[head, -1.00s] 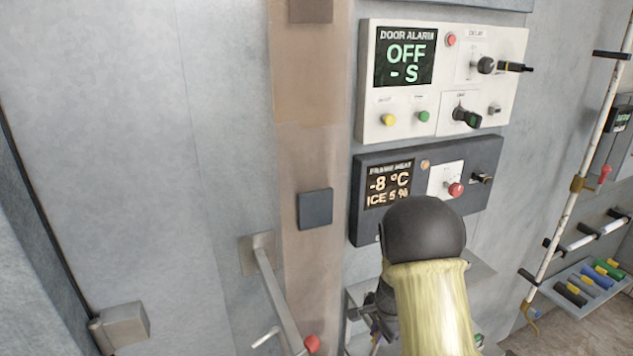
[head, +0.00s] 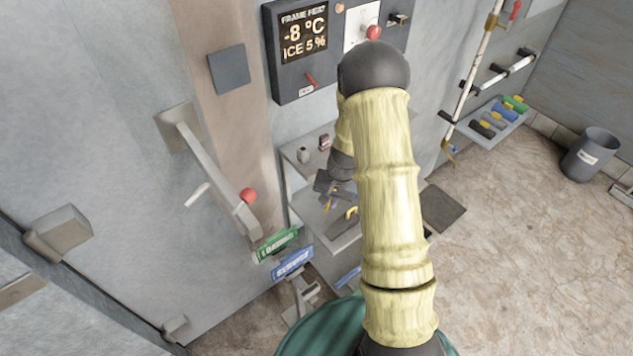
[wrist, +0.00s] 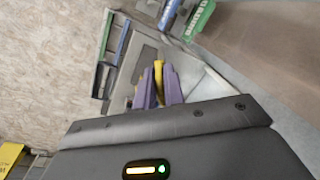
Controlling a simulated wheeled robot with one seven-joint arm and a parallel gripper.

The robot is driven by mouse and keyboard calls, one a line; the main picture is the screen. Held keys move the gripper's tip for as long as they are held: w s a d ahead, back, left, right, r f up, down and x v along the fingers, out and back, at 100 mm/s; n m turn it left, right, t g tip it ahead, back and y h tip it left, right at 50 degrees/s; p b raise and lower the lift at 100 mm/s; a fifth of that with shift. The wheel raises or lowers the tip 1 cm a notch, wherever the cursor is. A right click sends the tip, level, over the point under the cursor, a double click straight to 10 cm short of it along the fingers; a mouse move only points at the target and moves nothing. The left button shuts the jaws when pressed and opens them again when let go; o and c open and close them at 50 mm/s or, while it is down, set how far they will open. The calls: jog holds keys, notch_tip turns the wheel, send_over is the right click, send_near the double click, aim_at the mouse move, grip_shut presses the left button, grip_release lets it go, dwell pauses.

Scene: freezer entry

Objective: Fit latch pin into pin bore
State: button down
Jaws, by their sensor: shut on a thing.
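My gripper shows in the wrist view (wrist: 159,88), with its purple fingers shut on a slim yellow piece, which I take to be the latch pin (wrist: 159,74). In the head view the gripper (head: 331,199) is small and partly hidden by my arm, over the wall shelves. The grey door lever (head: 208,168) with a red ball (head: 249,196) is to its left, apart from it. A short white peg (head: 196,195) sticks out beside the lever. I cannot make out the pin bore in either view.
Wall shelves (head: 308,158) hold small items, including a yellow-handled tool (head: 351,213). A green sign (head: 277,243) and a blue sign (head: 293,263) stand below the lever. The frame heat panel (head: 303,45) is above.

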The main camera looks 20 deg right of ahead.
notch_tip(320, 180, down, 6)
jog(key=s+d+n+g, duration=0.1)
jog(key=s+d+n, duration=0.1)
jog(key=n, duration=0.3)
jog(key=shift+s+d+n, duration=0.25)
jog(key=shift+d+n, duration=0.1)
jog(key=shift+n, duration=0.05)
jog(key=shift+w+a, duration=0.1)
jog(key=shift+w, duration=0.05)
